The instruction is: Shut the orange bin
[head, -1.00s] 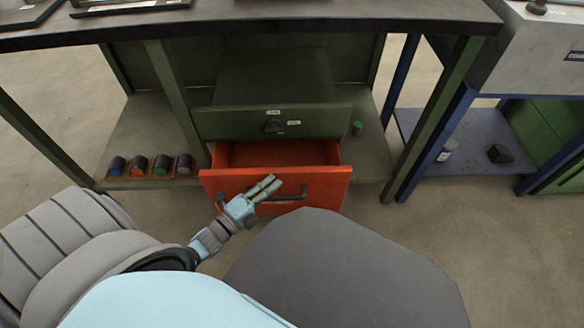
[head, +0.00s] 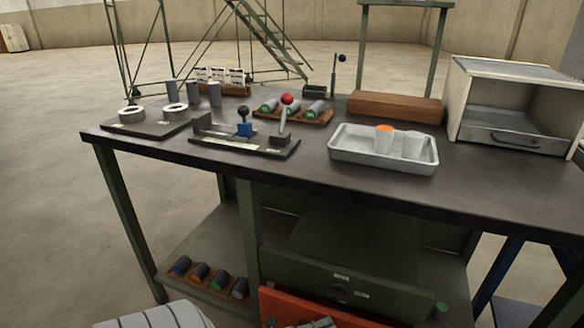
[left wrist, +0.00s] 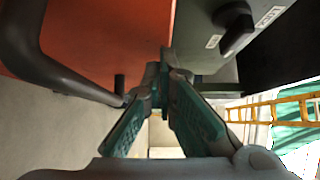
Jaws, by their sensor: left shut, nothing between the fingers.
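The orange bin (head: 290,302) is a drawer under the workbench, just below a green drawer front (head: 340,287). Only its upper part shows at the bottom edge of the head view, and I cannot tell there how far it stands out. In the left wrist view its orange front (left wrist: 105,40) and dark bar handle (left wrist: 50,70) fill the upper left. My left gripper (left wrist: 163,78) is shut and empty, its tips close to the orange front beside the handle; contact is unclear. Part of it shows at the bottom of the head view (head: 318,323). My right gripper is out of view.
The dark workbench top (head: 290,165) overhangs the drawers and carries a metal tray (head: 350,155) with cups, a lever fixture (head: 240,143) and a grey box (head: 515,110). Coloured cylinders (head: 200,271) lie on the lower shelf.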

